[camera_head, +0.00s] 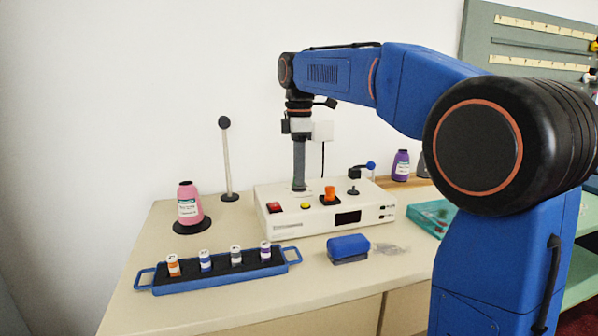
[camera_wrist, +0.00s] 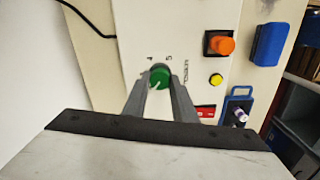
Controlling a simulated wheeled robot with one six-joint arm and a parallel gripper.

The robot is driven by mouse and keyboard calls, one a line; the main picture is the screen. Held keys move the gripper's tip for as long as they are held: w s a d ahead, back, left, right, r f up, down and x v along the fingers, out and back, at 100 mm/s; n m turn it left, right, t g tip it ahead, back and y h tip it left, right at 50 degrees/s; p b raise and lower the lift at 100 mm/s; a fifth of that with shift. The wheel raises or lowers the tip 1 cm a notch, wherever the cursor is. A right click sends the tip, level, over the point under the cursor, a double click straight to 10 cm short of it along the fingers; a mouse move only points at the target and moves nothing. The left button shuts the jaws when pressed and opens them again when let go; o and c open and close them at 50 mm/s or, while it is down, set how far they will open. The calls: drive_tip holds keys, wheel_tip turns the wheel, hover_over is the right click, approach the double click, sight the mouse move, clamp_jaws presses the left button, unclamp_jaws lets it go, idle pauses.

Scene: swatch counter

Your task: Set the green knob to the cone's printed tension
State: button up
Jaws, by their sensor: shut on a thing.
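The green knob (camera_wrist: 159,77) sits on the white machine panel (camera_wrist: 190,30), with a pale pointer line on its face. The printed numbers 4 and 5 show beside it in the wrist view; other numbers are hidden by the fingers. My gripper (camera_wrist: 161,84) is shut on the knob, one finger on each side. In the head view my gripper (camera_head: 299,186) points straight down onto the machine (camera_head: 290,222), hiding the knob. A pink cone (camera_head: 189,206) with a white label stands on a black disc at the left; its print is too small to read.
The panel carries an orange knob (camera_head: 329,193), a yellow button (camera_head: 305,206), a red switch (camera_head: 274,207) and a dark display (camera_head: 348,217). A blue tray (camera_head: 213,281) with several small spools and a blue block (camera_head: 348,247) lie in front. A purple cone (camera_head: 400,166) stands behind.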

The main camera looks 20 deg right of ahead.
drive_tip(key=m, duration=0.4)
drive_tip(key=shift+m, duration=0.3)
drive_tip(key=m, duration=0.4)
drive_tip(key=shift+m, duration=0.3)
drive_tip(key=m, duration=0.3)
drive_tip(key=shift+m, duration=0.3)
drive_tip(key=m, duration=0.4)
drive_tip(key=shift+m, duration=0.3)
drive_tip(key=m, duration=0.4)
drive_tip(key=shift+m, duration=0.3)
drive_tip(key=m, duration=0.8)
drive_tip(key=shift+w+m, duration=0.1)
drive_tip(key=shift+m, duration=2.1)
